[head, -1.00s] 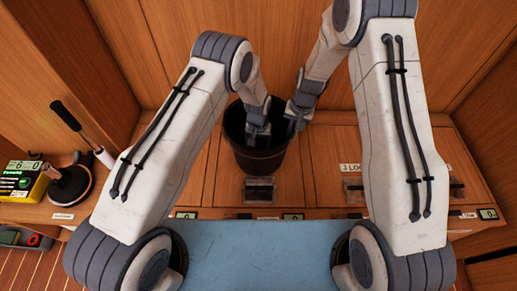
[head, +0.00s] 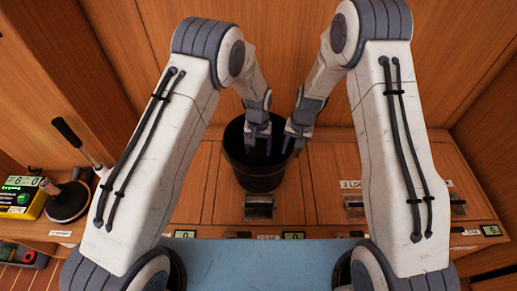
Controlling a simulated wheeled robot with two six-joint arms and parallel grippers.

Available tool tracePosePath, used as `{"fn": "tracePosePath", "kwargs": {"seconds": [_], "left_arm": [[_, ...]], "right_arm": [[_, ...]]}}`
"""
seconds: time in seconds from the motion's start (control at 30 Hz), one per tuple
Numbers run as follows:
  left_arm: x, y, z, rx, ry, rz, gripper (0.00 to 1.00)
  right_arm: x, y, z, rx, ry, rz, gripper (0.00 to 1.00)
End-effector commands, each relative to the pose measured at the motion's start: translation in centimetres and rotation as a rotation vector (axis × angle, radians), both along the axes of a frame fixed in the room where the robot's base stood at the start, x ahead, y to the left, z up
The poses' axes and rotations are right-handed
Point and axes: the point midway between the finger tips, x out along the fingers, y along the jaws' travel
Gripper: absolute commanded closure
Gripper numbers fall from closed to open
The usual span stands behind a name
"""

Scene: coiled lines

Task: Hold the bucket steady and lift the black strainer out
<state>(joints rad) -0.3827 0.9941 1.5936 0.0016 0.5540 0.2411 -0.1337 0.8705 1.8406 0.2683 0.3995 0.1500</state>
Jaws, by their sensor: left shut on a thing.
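The black bucket (head: 258,179) stands upright on the wooden bench top in the middle of the head view. Its inside is very dark, and the black strainer cannot be told apart from it. My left gripper (head: 258,152) points down inside the bucket's mouth, away from the front rim. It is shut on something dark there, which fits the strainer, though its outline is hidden. My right gripper (head: 293,147) is at the bucket's right rim. Its fingertips are small and dark, so I cannot tell whether they grip the rim.
A hand tool with a dark round base (head: 67,202) and a yellow-green device (head: 20,197) stand at the left. Wooden panels close off the back and sides. The blue surface (head: 260,264) in front is clear.

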Motion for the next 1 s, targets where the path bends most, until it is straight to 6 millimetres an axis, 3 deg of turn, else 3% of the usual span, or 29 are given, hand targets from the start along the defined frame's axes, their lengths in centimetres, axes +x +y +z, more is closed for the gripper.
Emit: {"fn": "tracePosePath", "kwargs": {"seconds": [0.33, 0.7, 1.0], "left_arm": [[0.0, 0.0, 0.0, 0.0, -0.001, 0.0, 0.87], [0.0, 0.0, 0.0, 0.0, -0.001, 0.0, 0.87], [0.0, 0.0, 0.0, 0.0, -0.001, 0.0, 0.87]], "right_arm": [[0.0, -0.1, 1.0, 0.0, -0.002, 0.0, 0.59], [-0.1, -0.9, 8.4, 0.001, -0.005, 0.0, 0.59], [-0.3, -1.3, 11.7, 0.001, -0.001, 0.0, 0.59]]}}
